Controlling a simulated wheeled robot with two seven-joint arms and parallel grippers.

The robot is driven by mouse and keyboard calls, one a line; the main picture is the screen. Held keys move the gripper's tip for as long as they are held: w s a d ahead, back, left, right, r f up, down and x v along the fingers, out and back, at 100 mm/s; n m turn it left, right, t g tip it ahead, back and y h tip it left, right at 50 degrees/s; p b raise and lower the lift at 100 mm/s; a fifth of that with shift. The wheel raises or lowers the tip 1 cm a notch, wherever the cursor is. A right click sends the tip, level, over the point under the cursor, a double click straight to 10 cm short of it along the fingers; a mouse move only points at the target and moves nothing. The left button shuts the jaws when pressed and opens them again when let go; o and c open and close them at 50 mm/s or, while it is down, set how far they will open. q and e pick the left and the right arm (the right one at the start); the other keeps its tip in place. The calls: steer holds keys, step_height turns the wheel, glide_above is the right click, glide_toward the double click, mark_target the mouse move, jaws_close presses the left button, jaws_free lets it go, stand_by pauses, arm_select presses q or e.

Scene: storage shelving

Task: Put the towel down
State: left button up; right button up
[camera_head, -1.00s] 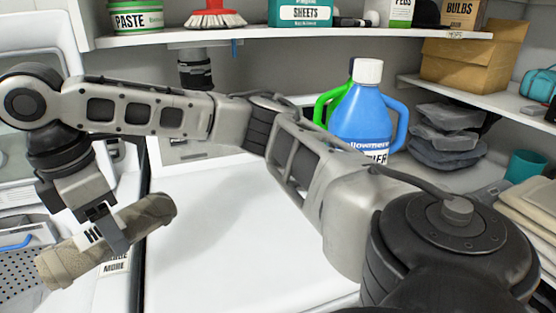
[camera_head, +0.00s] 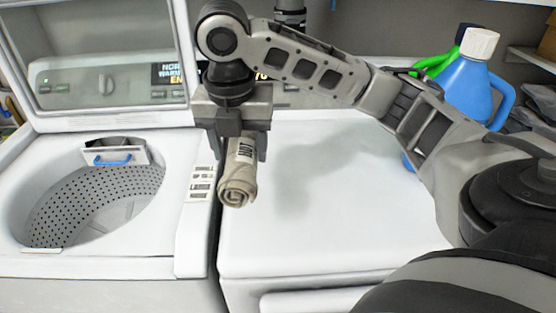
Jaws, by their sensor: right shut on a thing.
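A rolled beige towel (camera_head: 238,182) with a white label hangs in my right gripper (camera_head: 240,145). The gripper points down and is shut on the towel's upper part. The towel's spiral end faces the camera. It is over the left edge of the white machine top (camera_head: 320,220), near the gap beside the washer. I cannot tell whether its underside touches the surface. My left gripper is not in view.
The open washer (camera_head: 60,250) with a perforated drum (camera_head: 95,205) and blue-handled dispenser (camera_head: 112,158) stands at left, lid raised. A blue jug (camera_head: 465,95) and green bottle (camera_head: 435,65) stand at the back right. The white top's middle is clear.

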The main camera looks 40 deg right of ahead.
steer(key=d, duration=0.1)
steer(key=d+f, duration=0.1)
steer(key=d, duration=0.1)
steer(key=w+d+f, duration=0.1)
steer(key=shift+d+f, duration=0.15)
steer(key=shift+f, duration=0.05)
steer(key=d+f, duration=0.2)
steer(key=w+d+f, duration=0.1)
steer(key=f, duration=0.1)
steer(key=shift+d+f, duration=0.3)
steer(key=shift+d, duration=0.05)
steer(key=shift+w+d+f, duration=0.1)
steer(key=shift+d+f, duration=0.1)
steer(key=shift+f, duration=1.6)
steer(key=shift+f, duration=0.15)
steer(key=o, duration=1.2)
steer(key=shift+o, duration=0.2)
